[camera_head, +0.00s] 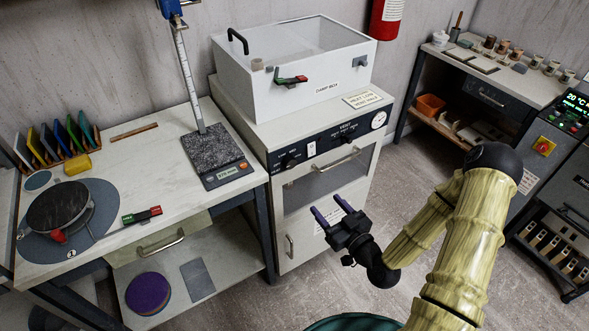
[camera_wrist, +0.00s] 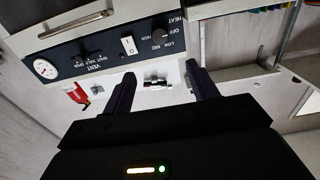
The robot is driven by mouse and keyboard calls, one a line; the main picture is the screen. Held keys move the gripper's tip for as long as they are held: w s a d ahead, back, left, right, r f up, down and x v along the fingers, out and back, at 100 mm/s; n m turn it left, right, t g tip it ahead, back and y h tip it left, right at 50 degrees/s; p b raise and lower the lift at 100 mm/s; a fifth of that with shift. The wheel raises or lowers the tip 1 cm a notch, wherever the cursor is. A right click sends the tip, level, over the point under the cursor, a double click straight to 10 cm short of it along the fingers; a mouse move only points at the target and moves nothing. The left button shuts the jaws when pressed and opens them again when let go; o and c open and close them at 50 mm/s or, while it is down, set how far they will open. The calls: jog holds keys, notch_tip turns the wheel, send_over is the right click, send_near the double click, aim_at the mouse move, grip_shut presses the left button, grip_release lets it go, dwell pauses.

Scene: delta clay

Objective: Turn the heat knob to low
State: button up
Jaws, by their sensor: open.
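The heat knob (camera_head: 289,161) is a dark round knob at the left end of the black panel (camera_head: 330,143) on the white cabinet's front. In the wrist view, which is upside down, the heat knob (camera_wrist: 162,25) sits near the top, with OFF, LOW, MID, HIGH and HEAT lettering around it. Its setting is too small to tell. My gripper (camera_head: 328,207) is open and empty, in front of the cabinet, below the panel in the head view and apart from the knob. In the wrist view my gripper (camera_wrist: 161,73) shows two dark fingers spread apart.
A vent knob (camera_head: 348,138), a white switch (camera_head: 311,149) and a dial gauge (camera_head: 378,120) share the panel. A door handle (camera_head: 343,158) juts out below it. A white damp box (camera_head: 290,68) stands on top. A worktable (camera_head: 95,185) is at left; the floor in front is open.

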jog(key=b, duration=0.3)
send_near(292, 165)
jog(key=x, duration=0.8)
jog(key=shift+w+a, duration=0.2)
jog(key=shift+s, duration=0.1)
jog(key=shift+c, duration=0.5)
jog(key=c, duration=0.9)
